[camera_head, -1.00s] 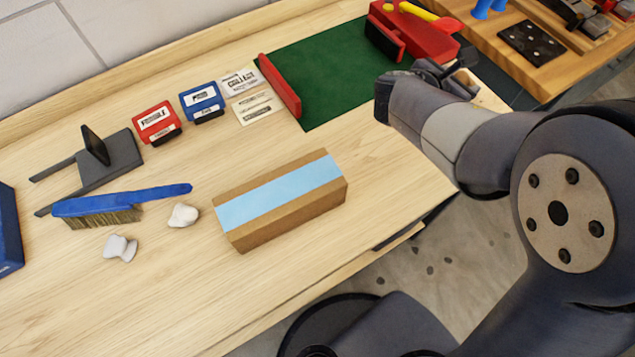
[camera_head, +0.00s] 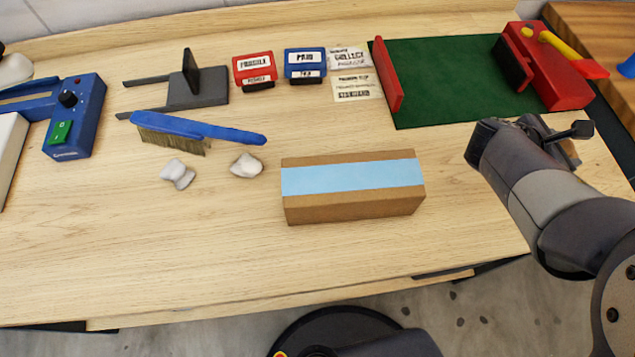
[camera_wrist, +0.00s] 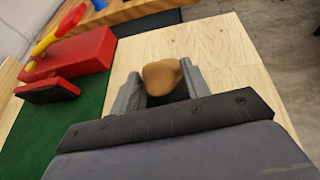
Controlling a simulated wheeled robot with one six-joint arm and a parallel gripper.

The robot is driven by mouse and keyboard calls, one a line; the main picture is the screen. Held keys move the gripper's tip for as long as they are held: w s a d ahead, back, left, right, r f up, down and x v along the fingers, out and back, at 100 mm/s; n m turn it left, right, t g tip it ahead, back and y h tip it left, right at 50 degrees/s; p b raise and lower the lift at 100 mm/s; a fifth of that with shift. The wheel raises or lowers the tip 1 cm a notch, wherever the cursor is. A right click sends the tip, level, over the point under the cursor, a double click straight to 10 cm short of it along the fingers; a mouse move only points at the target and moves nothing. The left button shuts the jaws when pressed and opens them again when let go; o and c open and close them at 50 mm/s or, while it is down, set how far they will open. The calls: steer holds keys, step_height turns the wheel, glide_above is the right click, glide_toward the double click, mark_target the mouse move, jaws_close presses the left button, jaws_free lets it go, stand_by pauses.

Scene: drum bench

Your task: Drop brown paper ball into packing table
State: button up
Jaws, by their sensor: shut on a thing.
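The brown paper ball (camera_wrist: 162,76) is held between the two grey fingers of my gripper (camera_wrist: 160,88) in the wrist view. In the head view my gripper (camera_head: 555,140) is over the right end of the packing table, just right of the green mat; the ball is hidden there by my wrist. The packing table (camera_head: 200,250) is a light wooden top. In the wrist view the bare table (camera_wrist: 215,50) shows beyond and right of the ball. I cannot tell how high the ball is above the wood.
A cardboard box with blue tape (camera_head: 352,207) lies left of my arm. Two white crumpled pieces (camera_head: 246,166), a blue brush (camera_head: 200,129), stamps (camera_head: 305,62) and a blue machine (camera_head: 85,115) are further left. The front middle is clear.

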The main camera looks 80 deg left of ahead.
steer(key=o, duration=1)
steer(key=v, duration=1)
steer(key=shift+s+r, duration=0.25)
steer(key=shift+s, duration=0.1)
steer(key=shift+w, duration=0.1)
steer(key=x, duration=1)
steer(key=shift+w+f, duration=0.1)
steer(key=shift+f, duration=0.05)
step_height(320, 180, up, 3)
steer(key=p, duration=0.3)
steer(key=shift+w, duration=0.15)
steer(key=shift+r+p, duration=0.8)
steer(key=shift+r, duration=0.45)
steer(key=shift+f, duration=0.15)
